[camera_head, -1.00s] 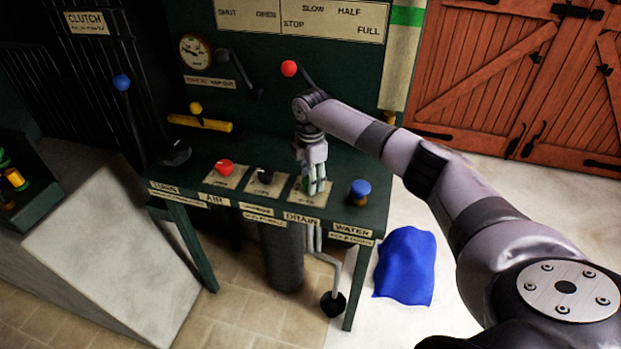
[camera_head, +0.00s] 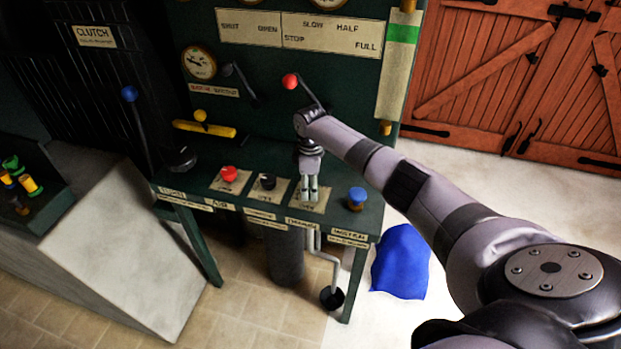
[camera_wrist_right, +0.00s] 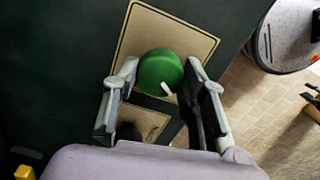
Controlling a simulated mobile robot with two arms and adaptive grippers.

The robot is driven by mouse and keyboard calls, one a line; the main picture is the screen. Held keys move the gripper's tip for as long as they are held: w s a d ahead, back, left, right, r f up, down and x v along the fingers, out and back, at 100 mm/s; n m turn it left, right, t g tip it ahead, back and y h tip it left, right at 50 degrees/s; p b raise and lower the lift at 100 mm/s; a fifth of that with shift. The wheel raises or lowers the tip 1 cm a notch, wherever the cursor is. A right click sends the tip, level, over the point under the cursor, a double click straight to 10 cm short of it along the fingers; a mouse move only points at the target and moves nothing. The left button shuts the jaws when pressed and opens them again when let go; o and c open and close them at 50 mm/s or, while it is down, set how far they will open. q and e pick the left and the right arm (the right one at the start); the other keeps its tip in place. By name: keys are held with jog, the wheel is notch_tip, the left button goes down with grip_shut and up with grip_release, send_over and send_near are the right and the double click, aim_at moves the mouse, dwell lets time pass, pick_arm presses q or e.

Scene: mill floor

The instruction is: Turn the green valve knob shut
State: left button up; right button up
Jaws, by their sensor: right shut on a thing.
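The green valve knob (camera_wrist_right: 160,70) is round and sits on a tan plate (camera_wrist_right: 195,42) in the right wrist view, with a short white mark on its near right side. My right gripper (camera_wrist_right: 163,82) has one finger on each side of the knob and is shut on it. In the head view, my right gripper (camera_head: 310,190) points down at the bench top over the DRAIN plate, and its fingers hide the knob there. My left gripper is not in view.
A red knob (camera_head: 229,174), a black knob (camera_head: 267,181) and a blue knob (camera_head: 357,198) share the bench. A red-tipped lever (camera_head: 290,81) on the panel stands close behind my right wrist. A blue cloth (camera_head: 402,262) lies on the floor to the right.

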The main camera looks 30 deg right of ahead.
jog(key=m+p, duration=0.3)
jog(key=m, duration=0.2)
jog(key=shift+r+m, duration=0.15)
jog(key=shift+m, duration=0.15)
jog(key=m+p, duration=0.2)
jog(key=m, duration=0.3)
jog(key=shift+p, duration=0.3)
jog(key=shift+m, duration=0.3)
jog(key=o, duration=1.2)
jog(key=shift+c, duration=0.2)
notch_tip(320, 180, up, 12)
